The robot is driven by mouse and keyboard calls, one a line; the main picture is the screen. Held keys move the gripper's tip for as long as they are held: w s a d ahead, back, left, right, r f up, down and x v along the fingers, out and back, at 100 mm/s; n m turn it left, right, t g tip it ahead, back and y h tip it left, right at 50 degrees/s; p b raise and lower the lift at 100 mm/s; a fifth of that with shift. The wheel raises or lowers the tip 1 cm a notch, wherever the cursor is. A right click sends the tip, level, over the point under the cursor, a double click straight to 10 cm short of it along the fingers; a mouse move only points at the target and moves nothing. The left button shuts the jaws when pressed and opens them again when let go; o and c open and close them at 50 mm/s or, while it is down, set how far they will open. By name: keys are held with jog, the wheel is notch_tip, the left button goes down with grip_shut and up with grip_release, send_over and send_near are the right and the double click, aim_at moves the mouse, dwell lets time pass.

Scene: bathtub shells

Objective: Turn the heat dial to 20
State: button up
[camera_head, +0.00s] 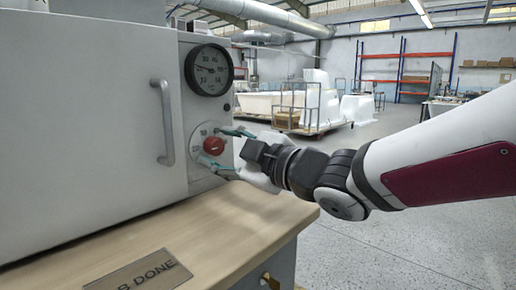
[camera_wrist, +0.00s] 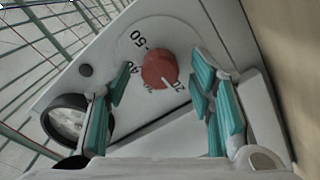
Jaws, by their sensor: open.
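The heat dial is a red round knob (camera_head: 214,146) on a pale round plate on the front of the white cabinet (camera_head: 85,100). In the wrist view, the knob (camera_wrist: 159,66) has a white pointer line at its lower right, near a mark that looks like 20. Marks reading 50 and about 40 lie to its upper left and left; another below is partly unreadable. My gripper (camera_head: 213,145) is open, its teal fingers on either side of the knob. In the wrist view, gaps show between both fingers (camera_wrist: 161,72) and the knob.
A round gauge (camera_head: 209,70) sits above the dial, and a vertical handle (camera_head: 163,122) is to its left. Open floor lies to the right.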

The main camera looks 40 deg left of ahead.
jog(key=d, duration=0.7)
jog(key=s+d, duration=0.1)
jog(key=d, duration=0.3)
jog(key=shift+d, duration=0.15)
jog(key=shift+w, duration=0.1)
